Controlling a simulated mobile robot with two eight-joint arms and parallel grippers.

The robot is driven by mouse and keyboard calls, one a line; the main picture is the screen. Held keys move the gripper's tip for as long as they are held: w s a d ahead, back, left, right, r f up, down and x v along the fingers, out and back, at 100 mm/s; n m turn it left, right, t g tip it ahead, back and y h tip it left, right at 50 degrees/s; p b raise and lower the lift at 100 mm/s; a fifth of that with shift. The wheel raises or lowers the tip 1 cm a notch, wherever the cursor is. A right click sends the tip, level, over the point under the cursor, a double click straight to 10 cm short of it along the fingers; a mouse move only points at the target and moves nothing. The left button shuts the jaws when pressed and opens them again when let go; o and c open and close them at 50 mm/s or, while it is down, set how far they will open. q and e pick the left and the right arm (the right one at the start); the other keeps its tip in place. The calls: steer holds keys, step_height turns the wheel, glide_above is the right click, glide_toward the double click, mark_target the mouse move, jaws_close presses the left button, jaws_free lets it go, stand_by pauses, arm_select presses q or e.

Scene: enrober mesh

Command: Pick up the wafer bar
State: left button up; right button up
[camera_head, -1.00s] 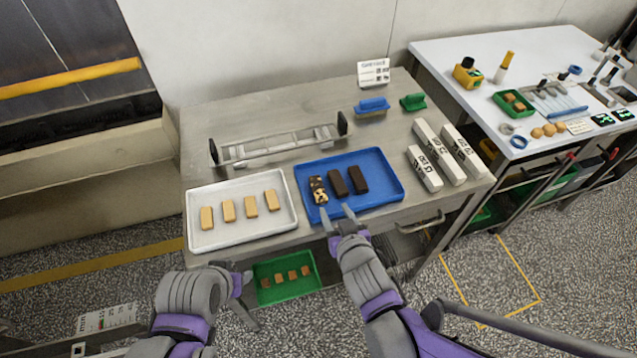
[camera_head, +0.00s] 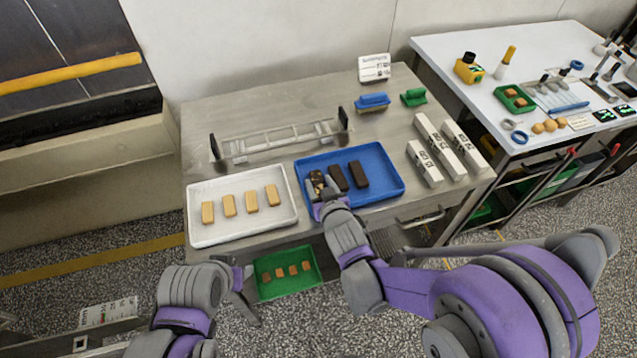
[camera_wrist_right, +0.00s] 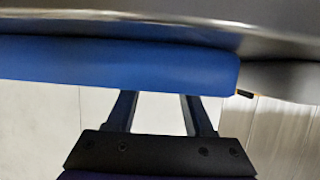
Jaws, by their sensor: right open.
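Several tan bars (camera_head: 229,206) lie in a row on a white tray (camera_head: 217,240). A blue tray (camera_head: 385,170) to its right holds two dark brown bars (camera_head: 348,176) and a mottled brown-and-cream bar (camera_head: 316,177). I cannot tell which bar is the wafer bar. My right gripper (camera_head: 322,188) is open at the front left of the blue tray, over the mottled bar and hiding much of it. In the right wrist view the blue tray (camera_wrist_right: 110,65) hides the fingertips, and no bar shows clearly.
A metal frame (camera_head: 280,140) stands behind the trays. White boxes (camera_head: 440,150) lie to the right. A green bin (camera_head: 287,287) with small brown pieces is below the table's front edge.

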mark_target(319, 184)
steer(key=shift+w+a+f, duration=0.1)
steer(key=shift+w+f, duration=0.15)
steer(key=shift+w, duration=0.3)
steer(key=shift+s, duration=0.1)
steer(key=c, duration=0.7)
steer(key=shift+c, duration=0.2)
steer(key=shift+r, duration=0.15)
steer(key=shift+r, duration=0.55)
step_height(319, 184, up, 2)
steer(key=shift+r+p, duration=0.2)
steer(key=shift+p, duration=0.1)
steer(key=s+d, duration=0.2)
steer(key=s, duration=0.6)
steer(key=s+d, duration=0.3)
steer(key=s, duration=0.6)
steer(key=shift+s, duration=0.15)
